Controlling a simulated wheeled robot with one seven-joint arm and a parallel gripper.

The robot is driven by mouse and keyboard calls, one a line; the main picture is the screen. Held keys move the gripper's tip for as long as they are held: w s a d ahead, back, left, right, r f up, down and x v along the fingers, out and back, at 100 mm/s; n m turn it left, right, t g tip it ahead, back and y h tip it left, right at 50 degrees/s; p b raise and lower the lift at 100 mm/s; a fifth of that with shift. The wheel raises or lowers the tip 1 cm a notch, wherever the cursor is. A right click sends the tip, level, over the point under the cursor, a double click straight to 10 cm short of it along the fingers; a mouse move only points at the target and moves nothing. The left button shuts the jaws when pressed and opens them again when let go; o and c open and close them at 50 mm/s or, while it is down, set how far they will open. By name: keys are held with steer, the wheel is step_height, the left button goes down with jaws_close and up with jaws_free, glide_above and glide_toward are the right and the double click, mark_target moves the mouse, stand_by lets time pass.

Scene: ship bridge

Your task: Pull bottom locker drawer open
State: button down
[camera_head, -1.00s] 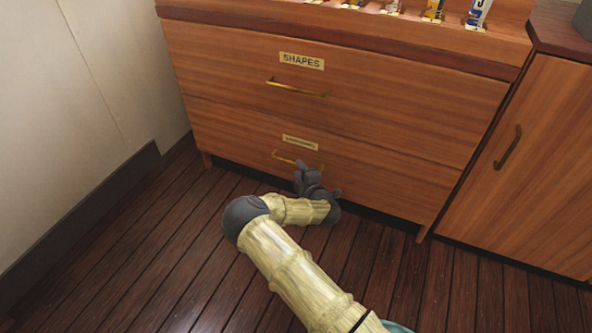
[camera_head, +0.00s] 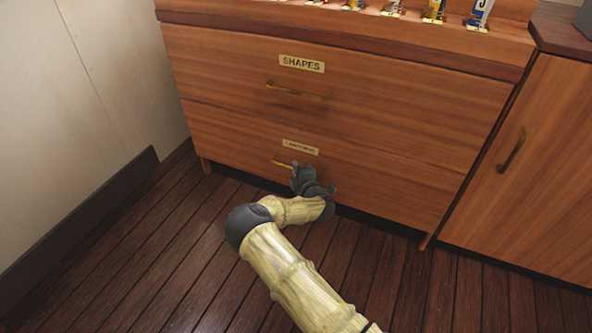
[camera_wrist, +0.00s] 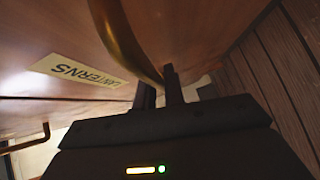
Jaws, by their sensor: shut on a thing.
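The bottom locker drawer (camera_head: 240,135) is a wide reddish wood front, and it looks flush with the drawer above. Its label (camera_head: 300,147) is too small to read in the head view; in the wrist view the label (camera_wrist: 75,72) reads LANTERNS, upside down. The drawer's brass bar handle (camera_head: 283,163) shows only at its left end in the head view, with the rest behind my gripper (camera_head: 299,170). In the wrist view the curved handle (camera_wrist: 130,42) runs down to the fingertips of my gripper (camera_wrist: 160,85), which is shut on it.
The upper drawer (camera_head: 400,110), labelled SHAPES, is shut. A cabinet door (camera_head: 530,165) with a dark handle stands at the right. A pale wall (camera_head: 80,100) rises at the left. The plank floor (camera_head: 130,255) before the drawers is clear apart from my arm.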

steer(key=shift+s, duration=0.15)
steer(key=s+a+p, duration=0.3)
steer(key=s+p, duration=0.1)
steer(key=s, duration=0.6)
steer(key=s+a+p, duration=0.4)
steer(key=s+p, duration=0.1)
steer(key=s, duration=0.5)
steer(key=s+a+p, duration=0.4)
steer(key=s, duration=0.6)
steer(key=shift+p, duration=0.35)
steer(key=c, duration=1.5)
jaws_free()
steer(key=shift+w, duration=0.1)
steer(key=p+v, duration=0.6)
steer(key=v, duration=1.1)
steer(key=shift+s, duration=0.25)
